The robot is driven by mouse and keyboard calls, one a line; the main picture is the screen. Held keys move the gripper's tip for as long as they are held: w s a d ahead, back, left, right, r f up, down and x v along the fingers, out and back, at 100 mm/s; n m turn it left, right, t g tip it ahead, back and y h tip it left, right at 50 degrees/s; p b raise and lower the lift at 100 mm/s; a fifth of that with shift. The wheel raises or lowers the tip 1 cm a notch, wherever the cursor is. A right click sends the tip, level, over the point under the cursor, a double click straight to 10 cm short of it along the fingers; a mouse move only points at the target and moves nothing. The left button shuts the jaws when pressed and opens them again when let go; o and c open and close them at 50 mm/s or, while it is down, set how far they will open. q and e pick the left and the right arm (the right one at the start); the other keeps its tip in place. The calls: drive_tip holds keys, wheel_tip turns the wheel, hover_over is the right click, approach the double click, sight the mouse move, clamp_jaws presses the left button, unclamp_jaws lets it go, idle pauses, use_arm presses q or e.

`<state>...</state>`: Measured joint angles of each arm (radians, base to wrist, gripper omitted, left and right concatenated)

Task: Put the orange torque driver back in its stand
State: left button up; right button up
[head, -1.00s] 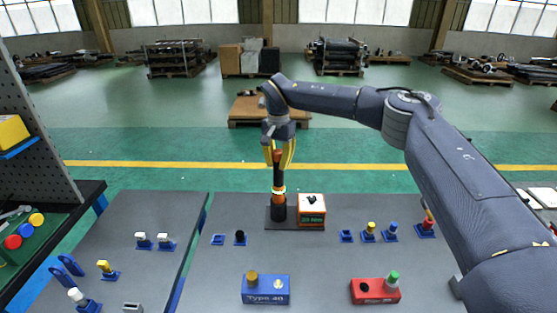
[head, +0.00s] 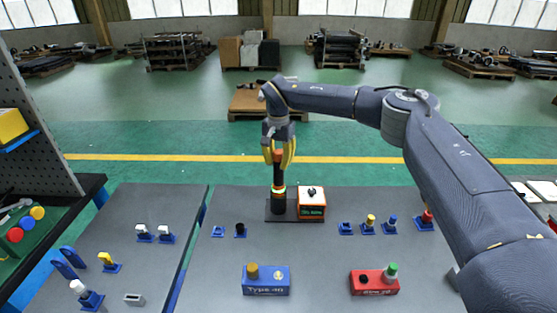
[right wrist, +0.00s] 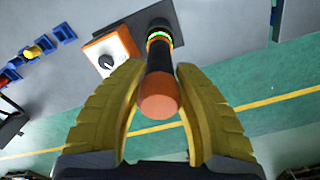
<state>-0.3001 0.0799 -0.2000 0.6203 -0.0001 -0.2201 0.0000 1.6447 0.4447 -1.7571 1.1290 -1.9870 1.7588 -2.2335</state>
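The torque driver (head: 278,174), dark with an orange top end, stands upright in the dark holder of its stand (head: 281,217). A glowing green and orange ring circles it just above the holder. In the right wrist view the driver's orange end (right wrist: 159,97) lies between the fingers (right wrist: 161,68), with gaps on both sides. My left gripper is not in view.
A blue box (head: 266,282) and a red box (head: 374,285) stand at the table's front. Small blue holders (head: 368,228) line the right, others (head: 228,232) the left. A pegboard (head: 35,120) rises at far left. The middle of the table is clear.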

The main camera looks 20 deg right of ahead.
sight(278, 151)
drive_tip(key=o, duration=0.3)
drive_tip(key=shift+f, duration=0.1)
drive_tip(key=shift+r, duration=2.6)
